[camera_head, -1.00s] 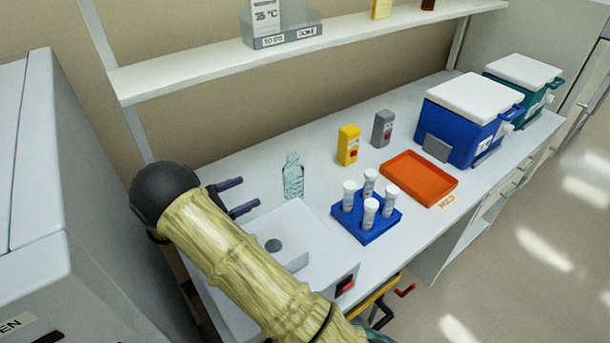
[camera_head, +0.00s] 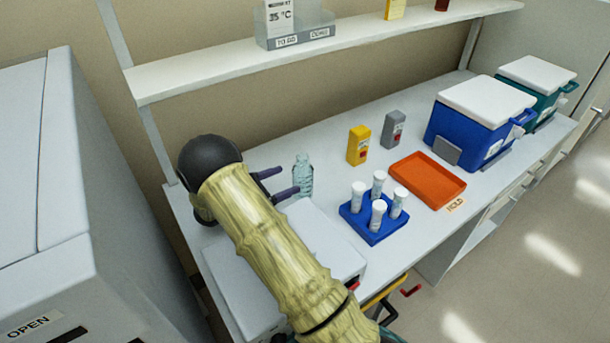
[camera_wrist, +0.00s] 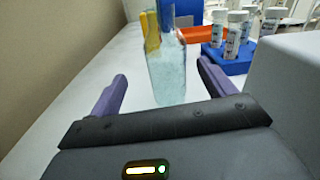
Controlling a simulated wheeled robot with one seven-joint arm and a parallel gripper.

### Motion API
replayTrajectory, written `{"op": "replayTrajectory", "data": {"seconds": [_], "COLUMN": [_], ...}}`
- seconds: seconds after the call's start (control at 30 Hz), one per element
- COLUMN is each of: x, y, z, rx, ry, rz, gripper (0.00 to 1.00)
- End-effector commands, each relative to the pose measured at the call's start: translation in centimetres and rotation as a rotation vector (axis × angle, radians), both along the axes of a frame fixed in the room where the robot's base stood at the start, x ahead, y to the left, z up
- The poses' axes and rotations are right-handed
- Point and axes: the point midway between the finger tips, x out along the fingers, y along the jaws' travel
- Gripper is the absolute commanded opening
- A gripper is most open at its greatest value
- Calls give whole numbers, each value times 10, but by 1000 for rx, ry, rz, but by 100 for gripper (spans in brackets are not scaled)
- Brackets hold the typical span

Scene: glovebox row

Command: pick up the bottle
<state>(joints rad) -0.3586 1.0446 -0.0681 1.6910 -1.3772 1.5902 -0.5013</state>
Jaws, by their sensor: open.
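The clear bluish bottle (camera_head: 303,176) stands upright on the bench, just beyond the fingertips of my gripper (camera_head: 283,182). In the wrist view the bottle (camera_wrist: 167,70) is ahead, between the lines of the two purple fingers of my gripper (camera_wrist: 162,80). Its top is cut off by the frame edge there. The gripper is open, with nothing held between its fingers. Whether a fingertip touches the bottle cannot be told, but the wrist view shows gaps on both sides.
A white device (camera_head: 325,245) stands close to the gripper's right. A blue rack (camera_head: 374,229) with several white-capped tubes, an orange tray (camera_head: 428,180), and yellow (camera_head: 359,146) and grey (camera_head: 393,129) boxes stand beyond. A shelf (camera_head: 350,42) runs above the bench.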

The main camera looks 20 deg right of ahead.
Motion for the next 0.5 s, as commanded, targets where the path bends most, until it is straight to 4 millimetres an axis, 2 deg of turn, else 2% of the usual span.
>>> {"op": "replayTrajectory", "data": {"seconds": [0.1, 0.2, 0.5], "x": [2, 4, 4], "y": [-21, -30, -32], "z": [2, 1, 0], "rx": [0, 0, 0], "ry": [1, 1, 0], "rz": [-3, -1, 1], "gripper": [82, 82, 82]}}
